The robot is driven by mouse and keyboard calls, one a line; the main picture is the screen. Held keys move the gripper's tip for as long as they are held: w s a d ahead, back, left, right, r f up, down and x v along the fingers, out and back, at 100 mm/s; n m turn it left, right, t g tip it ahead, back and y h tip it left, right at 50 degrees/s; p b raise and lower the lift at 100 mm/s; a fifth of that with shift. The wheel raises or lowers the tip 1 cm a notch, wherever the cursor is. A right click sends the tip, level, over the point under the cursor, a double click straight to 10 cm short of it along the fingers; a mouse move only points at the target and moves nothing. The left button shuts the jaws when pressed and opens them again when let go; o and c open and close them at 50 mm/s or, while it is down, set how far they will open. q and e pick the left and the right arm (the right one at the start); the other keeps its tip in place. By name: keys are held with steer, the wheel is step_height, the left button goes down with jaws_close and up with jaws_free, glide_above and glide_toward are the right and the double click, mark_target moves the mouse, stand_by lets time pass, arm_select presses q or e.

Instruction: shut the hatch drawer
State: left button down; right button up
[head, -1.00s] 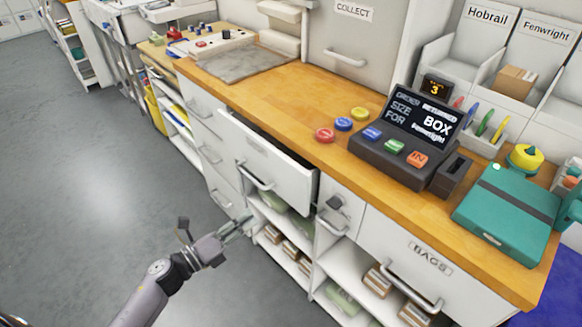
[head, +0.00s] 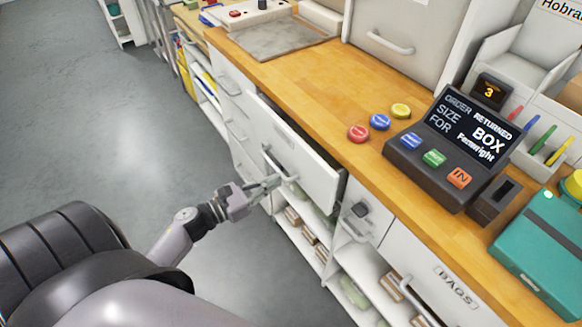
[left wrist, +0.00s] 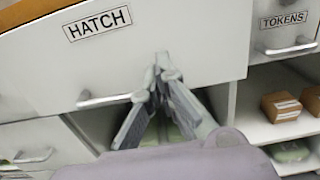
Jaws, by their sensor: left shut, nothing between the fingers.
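The hatch drawer (head: 300,160) is a white drawer under the wooden counter. It stands partly pulled out, with a dark gap between its front and the cabinet. In the left wrist view its front (left wrist: 200,40) carries a HATCH label and a bar handle (left wrist: 105,100). My left gripper (head: 276,183) is shut and empty, in front of the drawer's lower part near the handle. In the left wrist view its fingertips (left wrist: 161,62) overlap the drawer front, right of the handle; I cannot tell whether they touch it. My right gripper is not in view.
The TOKENS drawer (left wrist: 285,32) is beside the hatch drawer. Open shelves with brown boxes (left wrist: 281,107) are below. A dark order terminal (head: 445,150), coloured buttons and a teal case (head: 545,245) stand on the counter (head: 300,75). The grey floor (head: 130,130) at left is clear.

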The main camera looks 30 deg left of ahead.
mark_target(299, 165)
arm_select(q)
steer(key=p+x, duration=0.1)
steer(key=x, duration=0.3)
steer(key=shift+w+d+r, duration=0.15)
steer(key=shift+w, duration=0.2)
steer(key=shift+w+d, duration=0.25)
steer(key=shift+w, duration=0.4)
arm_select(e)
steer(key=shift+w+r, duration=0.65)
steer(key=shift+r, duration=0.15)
arm_select(q)
steer(key=x, duration=0.2)
steer(key=b+x, duration=0.1)
steer(key=x, duration=0.1)
steer(key=shift+f+b, duration=0.25)
steer(key=shift+b, duration=0.05)
steer(key=shift+w+r, duration=0.1)
steer(key=shift+w, duration=0.1)
steer(key=shift+r, duration=0.2)
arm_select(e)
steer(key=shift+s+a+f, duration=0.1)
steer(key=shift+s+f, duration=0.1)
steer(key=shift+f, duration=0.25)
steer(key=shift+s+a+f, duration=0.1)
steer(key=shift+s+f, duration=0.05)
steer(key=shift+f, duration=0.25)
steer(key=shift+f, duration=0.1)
